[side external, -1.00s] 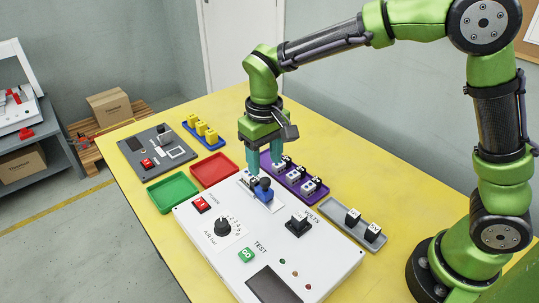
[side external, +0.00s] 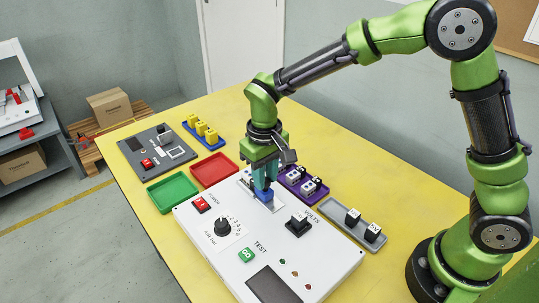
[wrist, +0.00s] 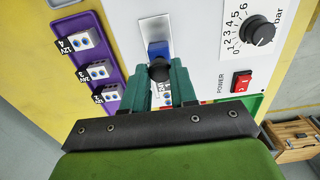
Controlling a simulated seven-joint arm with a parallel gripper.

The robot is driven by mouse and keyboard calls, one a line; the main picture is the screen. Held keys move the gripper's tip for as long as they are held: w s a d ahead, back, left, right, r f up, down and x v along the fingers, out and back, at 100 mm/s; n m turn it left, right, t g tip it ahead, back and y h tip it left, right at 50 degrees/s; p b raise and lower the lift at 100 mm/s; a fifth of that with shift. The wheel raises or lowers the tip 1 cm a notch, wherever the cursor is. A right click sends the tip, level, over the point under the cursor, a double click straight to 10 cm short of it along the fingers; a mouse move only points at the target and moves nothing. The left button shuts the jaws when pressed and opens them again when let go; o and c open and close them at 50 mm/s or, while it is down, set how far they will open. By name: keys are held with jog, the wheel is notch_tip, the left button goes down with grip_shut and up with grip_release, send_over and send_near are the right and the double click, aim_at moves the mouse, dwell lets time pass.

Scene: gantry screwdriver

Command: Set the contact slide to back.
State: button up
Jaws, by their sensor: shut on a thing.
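The contact slide is a blue block (side external: 266,195) with a black knob on a pale plate at the back edge of the white console (side external: 205,226). In the wrist view the blue block (wrist: 158,48) and the round black knob (wrist: 159,71) show on the plate (wrist: 154,26). My gripper (side external: 263,184) is lowered over the slide, its teal fingers shut on the knob. In the wrist view the fingers of my gripper (wrist: 161,76) stand on either side of the knob. In the side external view the fingers mostly hide the knob.
The console also bears a red power switch (side external: 202,204), a black dial (side external: 222,227), a green test button (side external: 246,254) and a black volts piece (side external: 299,223). A purple tray (side external: 318,197) with labelled blocks lies just behind; red (side external: 214,170) and green (side external: 172,194) trays lie left.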

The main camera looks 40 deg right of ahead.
aim_at(274, 205)
grip_shut()
jog(key=shift+s, duration=1.55)
jog(key=o, duration=0.9)
grip_release()
jog(key=shift+w+r, duration=0.1)
jog(key=shift+r, duration=0.35)
notch_tip(274, 205, up, 16)
